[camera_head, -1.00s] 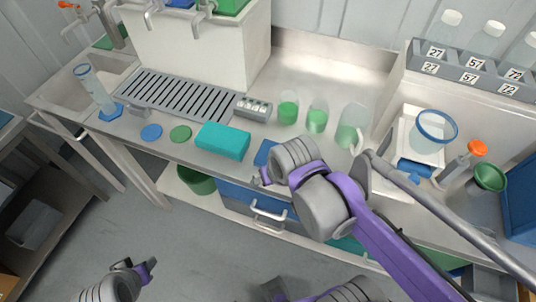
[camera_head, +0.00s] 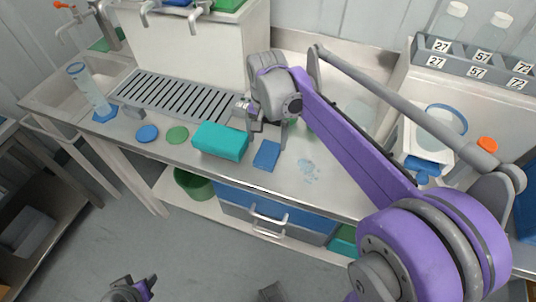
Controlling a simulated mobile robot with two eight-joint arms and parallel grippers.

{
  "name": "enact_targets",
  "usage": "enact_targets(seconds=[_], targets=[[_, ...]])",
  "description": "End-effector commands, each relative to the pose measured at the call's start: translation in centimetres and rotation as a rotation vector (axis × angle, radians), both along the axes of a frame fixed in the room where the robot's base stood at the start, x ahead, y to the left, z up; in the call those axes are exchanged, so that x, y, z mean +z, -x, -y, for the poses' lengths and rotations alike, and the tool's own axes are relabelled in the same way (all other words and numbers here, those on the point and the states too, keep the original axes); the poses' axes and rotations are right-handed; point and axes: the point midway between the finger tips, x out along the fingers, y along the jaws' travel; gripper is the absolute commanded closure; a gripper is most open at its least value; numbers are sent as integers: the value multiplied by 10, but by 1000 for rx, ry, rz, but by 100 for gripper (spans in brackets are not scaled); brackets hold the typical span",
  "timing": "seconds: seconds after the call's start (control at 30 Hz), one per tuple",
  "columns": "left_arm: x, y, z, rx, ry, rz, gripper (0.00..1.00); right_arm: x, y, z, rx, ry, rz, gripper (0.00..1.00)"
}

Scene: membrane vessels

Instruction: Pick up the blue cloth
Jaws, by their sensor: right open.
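The blue cloth (camera_head: 266,155) is a small flat blue rectangle on the steel counter, just right of the teal block. My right gripper (camera_head: 267,134) is open, with its fingers pointing down just behind the cloth's far edge. It looks empty and apart from the cloth, though its exact height is hard to tell. My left gripper (camera_head: 143,287) is at the bottom edge, low and far from the counter, partly cut off; its jaws are too unclear to read.
A teal block (camera_head: 221,141) lies left of the cloth. A pale blue wet patch (camera_head: 308,171) lies to its right. My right arm hides the beakers behind. A numbered bottle rack (camera_head: 470,62) stands at right.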

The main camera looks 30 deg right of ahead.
Motion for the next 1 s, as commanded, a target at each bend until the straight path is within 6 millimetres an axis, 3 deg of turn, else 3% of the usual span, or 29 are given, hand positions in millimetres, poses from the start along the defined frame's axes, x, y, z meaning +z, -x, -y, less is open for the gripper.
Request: enact_targets(seconds=[0.4,0.7,1.0], targets=[[-4,1,0,0,0,-1,53,-50,-2,4,2,-1,1,0],[-4,1,0,0,0,-1,53,-55,-2,4,2,0,1,0],[-4,1,0,0,0,-2,53,-55,-2,4,2,0,1,52]])
